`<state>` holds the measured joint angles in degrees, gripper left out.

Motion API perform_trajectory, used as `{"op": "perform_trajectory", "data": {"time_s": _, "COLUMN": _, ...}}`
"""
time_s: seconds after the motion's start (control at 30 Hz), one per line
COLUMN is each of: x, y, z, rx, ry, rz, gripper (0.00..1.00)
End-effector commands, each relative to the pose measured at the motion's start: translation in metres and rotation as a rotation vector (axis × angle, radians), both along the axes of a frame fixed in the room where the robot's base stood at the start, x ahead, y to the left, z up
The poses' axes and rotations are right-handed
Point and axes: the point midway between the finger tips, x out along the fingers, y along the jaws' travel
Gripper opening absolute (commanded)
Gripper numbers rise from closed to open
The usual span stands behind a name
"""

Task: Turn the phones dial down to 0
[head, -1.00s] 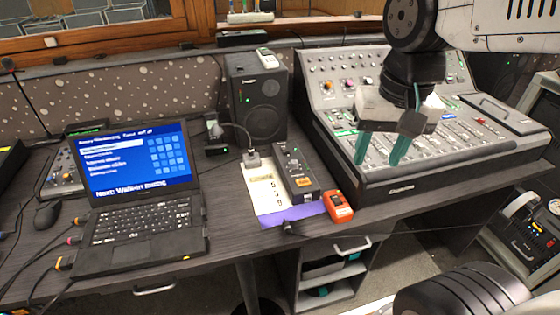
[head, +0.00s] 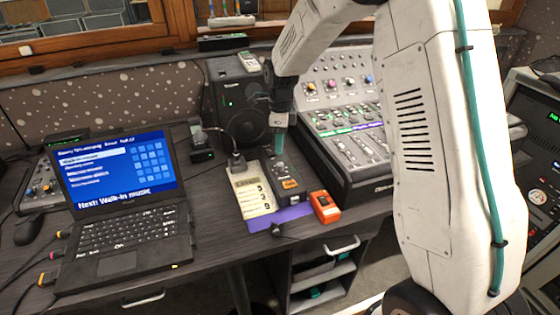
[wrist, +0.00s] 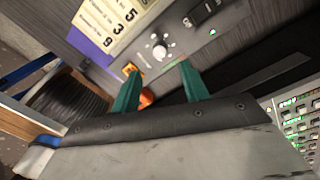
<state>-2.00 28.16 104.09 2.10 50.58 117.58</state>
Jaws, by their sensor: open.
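A small grey control box (head: 291,194) stands on the desk between a number card and the mixing console. In the wrist view a pale round dial (wrist: 159,52) with dots around it sits on the box's top panel. Its label and setting are too small to read. My gripper (head: 278,146) is above the far part of the box in the head view. In the wrist view my gripper (wrist: 157,76) shows two teal fingers, apart and empty, with the dial just beyond and between their tips. I cannot tell the exact height gap.
The number card (head: 254,202) lies left of the box on a purple mat (head: 292,213). An orange device (head: 325,207) is close at the right. A speaker (head: 236,108) stands behind, the mixing console (head: 345,178) to the right, and a laptop (head: 122,212) to the left.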

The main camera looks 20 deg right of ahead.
Motion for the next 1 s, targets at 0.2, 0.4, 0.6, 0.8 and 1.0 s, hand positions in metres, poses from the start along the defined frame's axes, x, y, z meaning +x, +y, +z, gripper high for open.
{"op": "perform_trajectory", "data": {"time_s": 0.2, "x": -0.001, "y": 0.001, "z": -0.03, "rx": -0.001, "ry": 0.005, "rz": -0.011, "gripper": 0.45}}
{"op": "perform_trajectory", "data": {"time_s": 0.4, "x": -0.003, "y": 0.002, "z": -0.061, "rx": 0.0, "ry": 0.005, "rz": -0.01, "gripper": 0.45}}
{"op": "perform_trajectory", "data": {"time_s": 0.6, "x": -0.003, "y": 0.002, "z": -0.077, "rx": 0.0, "ry": 0.002, "rz": -0.009, "gripper": 0.45}}
{"op": "perform_trajectory", "data": {"time_s": 0.8, "x": -0.003, "y": 0.002, "z": -0.078, "rx": 0.0, "ry": 0.001, "rz": -0.009, "gripper": 0.45}}
{"op": "perform_trajectory", "data": {"time_s": 1.0, "x": -0.003, "y": 0.002, "z": -0.078, "rx": -0.001, "ry": 0.002, "rz": -0.009, "gripper": 0.12}}
